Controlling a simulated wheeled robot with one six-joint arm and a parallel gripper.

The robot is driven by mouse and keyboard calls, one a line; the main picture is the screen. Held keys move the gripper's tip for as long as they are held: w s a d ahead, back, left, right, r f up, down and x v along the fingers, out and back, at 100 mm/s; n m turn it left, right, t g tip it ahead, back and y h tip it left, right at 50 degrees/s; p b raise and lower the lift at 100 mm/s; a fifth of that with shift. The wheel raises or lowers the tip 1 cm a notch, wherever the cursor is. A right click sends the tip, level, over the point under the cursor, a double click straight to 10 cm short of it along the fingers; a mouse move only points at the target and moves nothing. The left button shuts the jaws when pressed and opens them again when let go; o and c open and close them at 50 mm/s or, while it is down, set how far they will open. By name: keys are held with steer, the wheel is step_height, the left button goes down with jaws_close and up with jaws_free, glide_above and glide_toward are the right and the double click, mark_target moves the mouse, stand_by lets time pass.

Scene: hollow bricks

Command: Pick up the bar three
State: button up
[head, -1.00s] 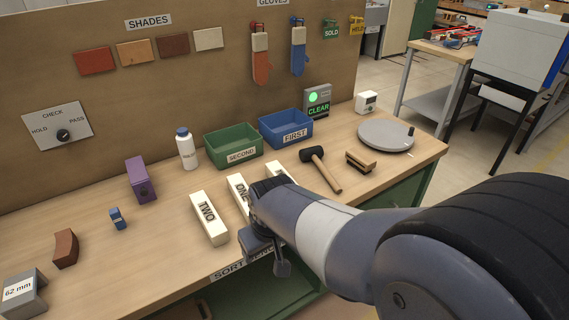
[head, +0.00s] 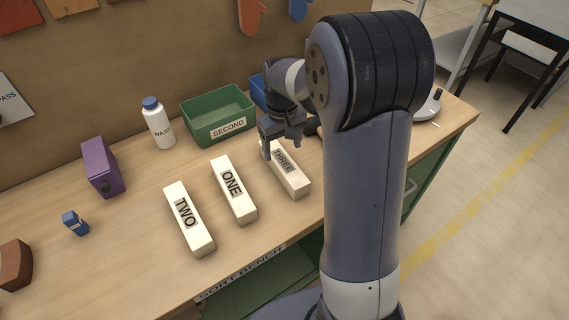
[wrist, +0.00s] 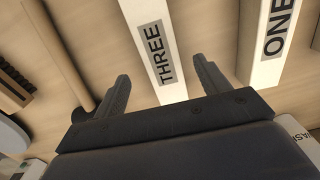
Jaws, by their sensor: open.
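The bar three (head: 291,178) is a cream bar with a dark "THREE" label, lying on the bench to the right of bar one (head: 234,190) and bar two (head: 188,220). My gripper (head: 281,146) is at the far end of bar three in the head view. In the wrist view bar three (wrist: 160,52) runs between the two open fingers of my gripper (wrist: 162,88), with nothing clamped. Bar one (wrist: 266,42) lies to the right there, outside the fingers. Whether the fingers are down at the bar's height I cannot tell.
A green SECOND bin (head: 219,116) stands behind the bars. A blue bin (head: 258,92) is partly hidden by my arm. A white bottle (head: 158,124), purple block (head: 102,167) and small blue item (head: 75,222) stand left. A hammer head (wrist: 82,115) is near the left finger.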

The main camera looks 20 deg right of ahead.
mark_target(283, 160)
steer(key=f, duration=0.6)
steer(key=shift+s+p, duration=0.2)
steer(key=shift+p, duration=0.1)
steer(key=shift+r, duration=0.1)
jaws_close()
stand_by(0.4)
